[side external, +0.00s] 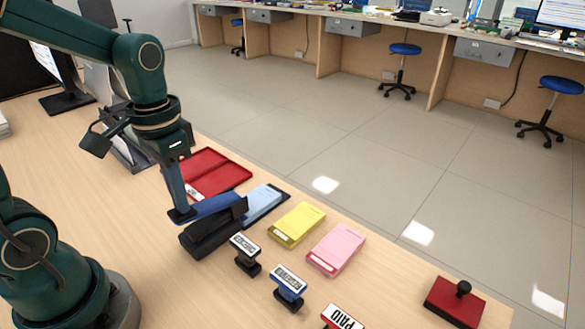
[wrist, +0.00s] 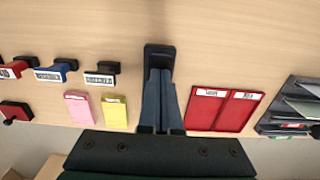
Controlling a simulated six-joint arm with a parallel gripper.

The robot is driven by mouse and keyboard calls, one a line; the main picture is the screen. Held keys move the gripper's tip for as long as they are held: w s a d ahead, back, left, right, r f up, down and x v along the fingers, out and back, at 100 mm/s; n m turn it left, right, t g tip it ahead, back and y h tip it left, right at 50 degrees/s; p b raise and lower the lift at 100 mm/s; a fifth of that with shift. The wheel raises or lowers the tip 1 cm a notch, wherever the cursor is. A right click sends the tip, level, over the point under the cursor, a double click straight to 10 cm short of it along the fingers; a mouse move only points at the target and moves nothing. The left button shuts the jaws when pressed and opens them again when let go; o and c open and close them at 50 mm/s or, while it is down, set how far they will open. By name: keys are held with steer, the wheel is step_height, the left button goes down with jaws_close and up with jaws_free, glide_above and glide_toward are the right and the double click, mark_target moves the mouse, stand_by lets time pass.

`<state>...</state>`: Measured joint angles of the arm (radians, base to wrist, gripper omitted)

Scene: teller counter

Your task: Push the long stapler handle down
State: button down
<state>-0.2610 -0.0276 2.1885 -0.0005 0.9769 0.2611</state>
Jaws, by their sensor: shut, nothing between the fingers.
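In the wrist view, my gripper (wrist: 159,72) covers most of the stapler, and only a dark end of the stapler (wrist: 160,50) shows beyond the fingertips.
An open red folder (side external: 217,173) lies behind the stapler. A light blue pad (side external: 261,204), a yellow pad (side external: 297,224) and a pink pad (side external: 336,249) lie to the right. Stamps (side external: 245,255) stand close in front on the right. A red ink pad (side external: 455,304) lies far right.

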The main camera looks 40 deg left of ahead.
steer(key=shift+s+r, duration=0.1)
steer(key=shift+r, duration=3)
steer(key=shift+d+r, duration=0.2)
steer(key=shift+r, duration=0.05)
steer(key=s+d+f+t, duration=0.1)
steer(key=s+d+t, duration=0.2)
steer(key=d+t, duration=0.1)
steer(key=shift+s+d+t, duration=0.3)
steer(key=shift+d+t, duration=0.05)
steer(key=shift+t, duration=0.45)
